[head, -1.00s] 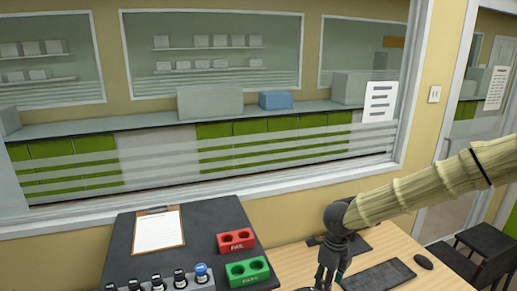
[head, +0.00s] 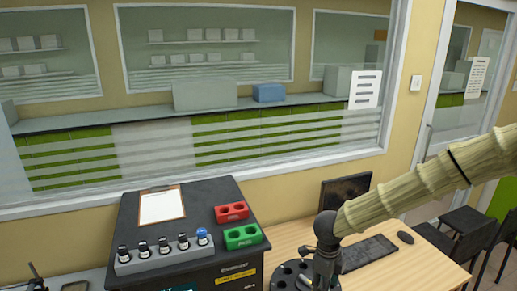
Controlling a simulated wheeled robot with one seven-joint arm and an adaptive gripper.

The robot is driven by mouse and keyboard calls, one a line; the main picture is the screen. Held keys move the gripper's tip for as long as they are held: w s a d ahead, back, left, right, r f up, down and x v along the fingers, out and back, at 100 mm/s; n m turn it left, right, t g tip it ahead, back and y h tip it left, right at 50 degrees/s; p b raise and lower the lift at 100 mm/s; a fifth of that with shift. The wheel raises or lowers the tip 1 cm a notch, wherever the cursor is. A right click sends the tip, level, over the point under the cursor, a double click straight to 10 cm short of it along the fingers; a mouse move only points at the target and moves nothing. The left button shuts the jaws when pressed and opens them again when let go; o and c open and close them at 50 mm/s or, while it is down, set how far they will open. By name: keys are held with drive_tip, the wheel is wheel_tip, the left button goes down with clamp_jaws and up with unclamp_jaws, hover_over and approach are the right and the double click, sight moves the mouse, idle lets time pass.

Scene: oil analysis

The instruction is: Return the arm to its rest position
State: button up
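My arm, in a ribbed beige sleeve, reaches in from the right edge over the wooden desk (head: 415,268). My gripper (head: 322,282) hangs down from a dark wrist at the bottom of the head view. It is in front of or above a round black holder with holes (head: 283,274); I cannot tell whether it touches it. Its fingers are small and run toward the bottom edge, so their opening is unclear. I see nothing clearly held in them.
A black cabinet top holds a clipboard (head: 162,206), a grey rack (head: 165,256) of several small bottles, a red block (head: 232,212) and a green block (head: 243,236). A monitor (head: 345,193), keyboard (head: 368,253) and mouse (head: 405,237) are near my arm. Chairs (head: 450,235) stand right.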

drive_tip(key=s+d+f+n+t+h+b, duration=0.1)
drive_tip(key=s+f+n+b, duration=0.1)
drive_tip(key=s+f+n, duration=0.45)
drive_tip(key=s+d+f+n+b, duration=0.1)
drive_tip(key=s+f+n+b, duration=0.2)
drive_tip(key=f, duration=0.7)
drive_tip(key=s+d+f+n+t+h+b, duration=0.1)
drive_tip(key=s+f+n+b, duration=0.1)
drive_tip(key=s+f+n, duration=0.55)
drive_tip(key=s+f+n+g+y+b, duration=0.1)
drive_tip(key=s+f+n, duration=0.3)
drive_tip(key=s, duration=0.5)
drive_tip(key=s+f+n+g+y+b, duration=0.1)
drive_tip(key=s+f+n+y+b, duration=0.1)
drive_tip(key=s+f, duration=0.4)
drive_tip(key=s+n+b, duration=0.1)
drive_tip(key=s+n, duration=0.1)
drive_tip(key=s, duration=0.1)
drive_tip(key=shift+s+a+f+n+b, duration=0.25)
drive_tip(key=shift+a+f+n+b, duration=0.05)
drive_tip(key=shift+f, duration=0.1)
